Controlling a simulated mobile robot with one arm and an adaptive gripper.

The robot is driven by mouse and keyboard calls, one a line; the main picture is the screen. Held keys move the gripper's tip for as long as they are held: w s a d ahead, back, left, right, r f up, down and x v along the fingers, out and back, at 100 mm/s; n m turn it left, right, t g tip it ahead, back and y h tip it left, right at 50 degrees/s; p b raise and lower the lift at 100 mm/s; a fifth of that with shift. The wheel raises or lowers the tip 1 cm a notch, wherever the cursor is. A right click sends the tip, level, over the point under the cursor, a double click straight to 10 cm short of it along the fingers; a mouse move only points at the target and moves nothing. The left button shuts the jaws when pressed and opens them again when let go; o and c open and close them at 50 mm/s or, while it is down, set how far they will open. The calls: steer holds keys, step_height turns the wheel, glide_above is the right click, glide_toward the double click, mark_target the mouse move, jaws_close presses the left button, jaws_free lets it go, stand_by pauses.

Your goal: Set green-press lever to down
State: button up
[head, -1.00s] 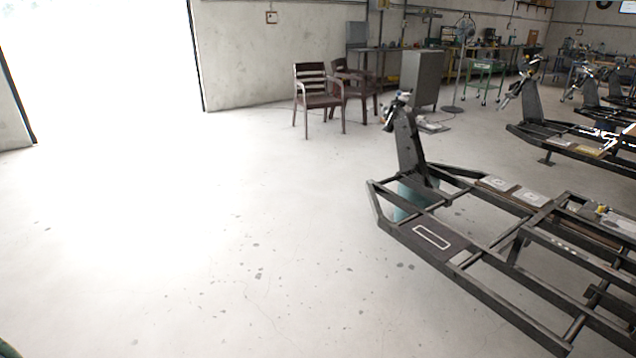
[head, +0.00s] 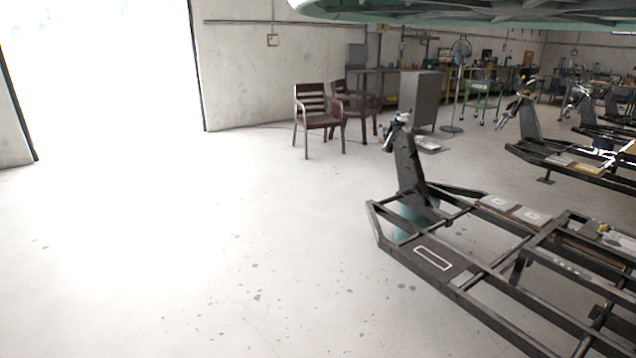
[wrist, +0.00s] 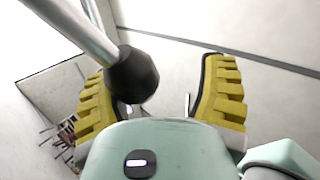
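In the wrist view, a black faceted ball knob (wrist: 133,75) sits on the end of a bare metal rod, which I take for the lever (wrist: 75,22). The rod comes in from the upper left. My gripper (wrist: 163,72) has two yellow ribbed fingers spread wide apart. The knob shows between them, nearer the left finger and partly covering its edge. I cannot tell whether it touches that finger. The gap to the right finger is empty. The press body does not show clearly, and my gripper is not recognizable in the head view.
In the head view, a dark metal frame (head: 432,258) stands at the right, with more frames behind it. Two brown chairs (head: 316,118) and a grey cabinet (head: 419,100) stand farther back. A pale green shape (head: 480,12) crosses the top. The floor at left is clear.

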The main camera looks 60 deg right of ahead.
steer(key=shift+r, duration=1.7)
steer(key=s+f+p, duration=0.2)
steer(key=s+f, duration=0.9)
steer(key=s, duration=0.3)
steer(key=shift+f, duration=0.35)
steer(key=shift+p, duration=0.4)
